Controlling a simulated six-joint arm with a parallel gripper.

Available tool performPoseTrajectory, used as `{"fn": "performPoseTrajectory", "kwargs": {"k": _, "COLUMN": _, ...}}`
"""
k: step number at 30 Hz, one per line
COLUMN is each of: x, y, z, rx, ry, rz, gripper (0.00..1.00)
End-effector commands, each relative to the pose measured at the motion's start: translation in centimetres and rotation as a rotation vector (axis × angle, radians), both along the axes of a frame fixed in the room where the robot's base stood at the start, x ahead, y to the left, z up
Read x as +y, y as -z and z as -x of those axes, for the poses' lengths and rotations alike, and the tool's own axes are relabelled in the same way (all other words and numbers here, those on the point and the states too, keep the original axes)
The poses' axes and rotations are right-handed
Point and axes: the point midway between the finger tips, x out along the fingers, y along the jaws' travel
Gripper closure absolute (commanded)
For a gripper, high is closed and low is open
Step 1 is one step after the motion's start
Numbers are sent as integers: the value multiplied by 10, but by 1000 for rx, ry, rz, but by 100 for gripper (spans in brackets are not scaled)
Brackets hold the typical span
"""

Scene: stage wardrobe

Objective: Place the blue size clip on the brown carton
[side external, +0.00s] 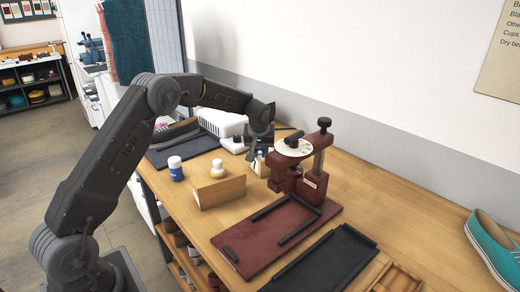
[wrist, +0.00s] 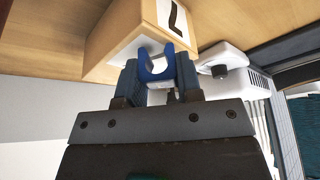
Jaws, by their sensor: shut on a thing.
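My gripper (wrist: 158,68) is shut on the blue size clip (wrist: 158,72), a small open-ended loop held between the two fingers in the wrist view. A brown carton (wrist: 112,38) with a black letter on a white label lies just beyond the fingertips. The clip overlaps the carton's near edge in this view; I cannot tell whether they touch. In the side view my gripper (side external: 258,146) is low at the back of the table, left of the dark red press. A small patch of blue shows below it, and the carton is mostly hidden there.
The dark red press (side external: 312,182) with a round white dial stands close on the right. A wooden block (side external: 220,192) and a blue-and-white bottle (side external: 176,168) stand in front. A teal shoe (side external: 492,245) is far right.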

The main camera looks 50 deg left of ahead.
Motion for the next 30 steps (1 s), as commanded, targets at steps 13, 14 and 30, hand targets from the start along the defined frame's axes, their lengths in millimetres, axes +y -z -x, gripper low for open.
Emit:
{"fn": "performPoseTrajectory", "kwargs": {"k": 13, "x": 0, "y": 4, "z": 0, "rx": 0, "ry": 0, "rz": 0, "gripper": 60}}
{"fn": "performPoseTrajectory", "kwargs": {"k": 14, "x": 0, "y": 4, "z": 0, "rx": 0, "ry": 0, "rz": 0, "gripper": 58}}
{"fn": "performPoseTrajectory", "kwargs": {"k": 30, "x": -2, "y": -6, "z": 1, "rx": -4, "ry": 0, "rz": -1, "gripper": 42}}
